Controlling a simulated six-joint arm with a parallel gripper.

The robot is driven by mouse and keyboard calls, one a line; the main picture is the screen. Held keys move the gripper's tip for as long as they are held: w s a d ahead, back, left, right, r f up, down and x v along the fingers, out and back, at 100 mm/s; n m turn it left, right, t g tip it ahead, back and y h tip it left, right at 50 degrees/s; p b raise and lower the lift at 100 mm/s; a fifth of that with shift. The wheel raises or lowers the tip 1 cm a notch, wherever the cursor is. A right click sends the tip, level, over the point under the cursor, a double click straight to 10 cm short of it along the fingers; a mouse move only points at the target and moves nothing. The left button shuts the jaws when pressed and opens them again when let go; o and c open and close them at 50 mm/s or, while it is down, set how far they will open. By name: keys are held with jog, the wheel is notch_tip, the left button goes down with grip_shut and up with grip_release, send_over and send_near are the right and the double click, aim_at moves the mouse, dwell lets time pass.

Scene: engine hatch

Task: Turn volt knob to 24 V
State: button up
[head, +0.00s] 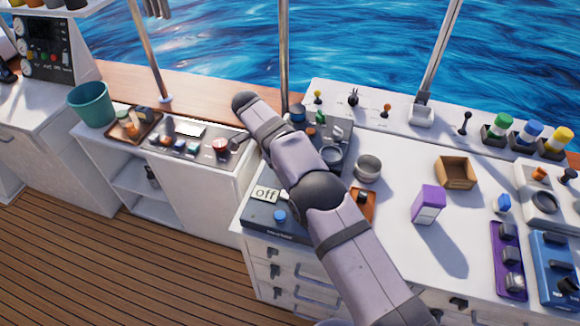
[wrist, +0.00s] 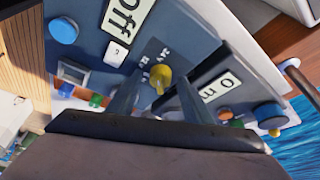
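In the wrist view a small yellow knob (wrist: 160,74) stands on a dark blue-grey panel (wrist: 185,30).
In the head view a metal pot (head: 368,168), a purple box (head: 428,204) and a cardboard box (head: 456,172) stand right of my arm.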

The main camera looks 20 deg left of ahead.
jog(key=shift+r, duration=0.1)
jog(key=shift+a+r, duration=0.2)
jog(key=shift+r, duration=0.15)
jog(key=p+v, duration=0.2)
jog(key=v, duration=0.2)
jog(key=shift+s+r, duration=0.1)
jog(key=shift+r, duration=0.2)
jog(key=p+v, duration=0.1)
jog(key=p, duration=0.3)
jog(key=shift+a+r, duration=0.15)
jog(key=shift+r, duration=0.2)
jog(key=shift+s+p, duration=0.1)
jog(key=shift+p, duration=0.2)
